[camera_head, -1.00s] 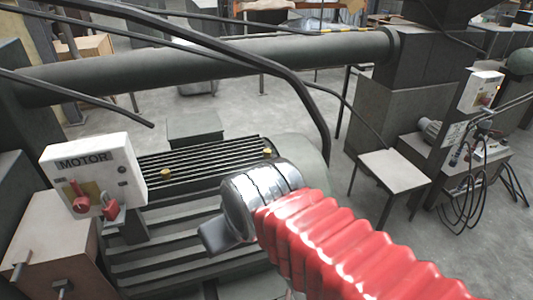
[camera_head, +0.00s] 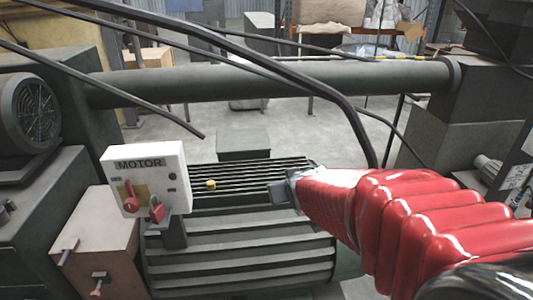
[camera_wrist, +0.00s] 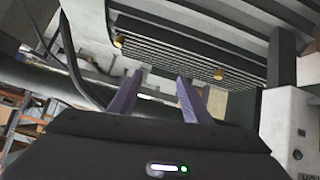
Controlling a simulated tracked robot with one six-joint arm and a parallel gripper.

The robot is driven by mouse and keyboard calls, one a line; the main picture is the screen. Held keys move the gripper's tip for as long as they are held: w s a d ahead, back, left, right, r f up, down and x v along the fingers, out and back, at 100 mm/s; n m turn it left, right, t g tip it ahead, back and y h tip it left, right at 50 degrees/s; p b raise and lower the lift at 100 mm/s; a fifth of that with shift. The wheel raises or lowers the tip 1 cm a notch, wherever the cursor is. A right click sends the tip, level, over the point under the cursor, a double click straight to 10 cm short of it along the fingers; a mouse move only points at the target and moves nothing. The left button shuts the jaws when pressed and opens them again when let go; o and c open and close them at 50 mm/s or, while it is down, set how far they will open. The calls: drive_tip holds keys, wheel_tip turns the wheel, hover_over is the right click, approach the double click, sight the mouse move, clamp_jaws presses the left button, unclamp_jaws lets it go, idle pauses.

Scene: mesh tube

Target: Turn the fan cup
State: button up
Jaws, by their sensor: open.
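A dark round fan housing with a grille (camera_head: 30,112) stands at the left edge of the head view; I cannot tell whether it is the fan cup. Two small yellow caps sit on the ribbed motor; one (camera_head: 211,185) shows in the head view, and both show in the wrist view, one at the upper left (camera_wrist: 119,40) and one right of middle (camera_wrist: 218,74). My gripper (camera_head: 284,190), on a red sleeved arm, is over the motor's right part, apart from the fan housing. In the wrist view my gripper (camera_wrist: 158,92) has two purple fingers spread, with nothing between them.
A white MOTOR box (camera_head: 150,180) with a red switch and red padlock stands left of the motor (camera_head: 245,262). A thick horizontal pipe (camera_head: 270,87) and dark cables (camera_head: 300,75) cross behind. Open floor lies beyond.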

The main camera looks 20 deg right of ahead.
drive_tip(key=w+d+f+t, duration=0.3)
drive_tip(key=w+d+f, duration=0.25)
drive_tip(key=d, duration=0.25)
drive_tip(key=w+d+f+t, duration=0.2)
drive_tip(key=w+d+f, duration=0.2)
drive_tip(key=d+f, duration=0.25)
drive_tip(key=s+d+f+t, duration=0.2)
drive_tip(key=s+d+f, duration=0.1)
drive_tip(key=d+f, duration=0.1)
drive_tip(key=shift+d+f+m+t, duration=0.3)
drive_tip(key=shift+f+m+t, duration=0.1)
drive_tip(key=shift+f, duration=0.2)
drive_tip(key=w, duration=0.4)
drive_tip(key=w+d, duration=0.1)
drive_tip(key=w, duration=0.4)
drive_tip(key=w+d, duration=0.1)
drive_tip(key=w, duration=0.3)
drive_tip(key=shift+w+d, duration=0.15)
drive_tip(key=shift+w, duration=0.15)
drive_tip(key=shift+c, duration=0.2)
drive_tip(key=c, duration=1)
